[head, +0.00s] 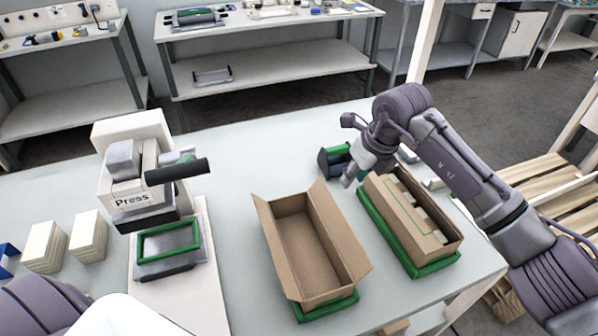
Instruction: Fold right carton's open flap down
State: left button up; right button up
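The right carton (398,213) is a long brown box in a green tray (437,268) on the right of the table. A brown panel marked with a thin green outline lies over much of its top, and a slot with pale contents shows along its right side. I cannot tell clearly which flap stands open. My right gripper (350,177) is at the carton's far left corner, pointing down and left; its fingers are small and their gap is unclear, as is any contact. My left gripper is out of view; only part of my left arm shows at the bottom left.
An open, empty carton (306,246) with flaps spread stands left of it in another green tray (328,308). A dark green-edged bin (334,160) is behind. A press (143,170) and pale stacks (88,236) stand left. The table (240,150) is clear at the back middle.

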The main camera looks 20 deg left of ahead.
jog(key=s+a+r+g+y, duration=0.2)
jog(key=s+a+r+y, duration=0.1)
jog(key=s+a+y, duration=0.4)
jog(key=a+y, duration=0.1)
jog(key=a, duration=0.1)
jog(key=shift+a, duration=0.35)
jog(key=shift+s, duration=0.1)
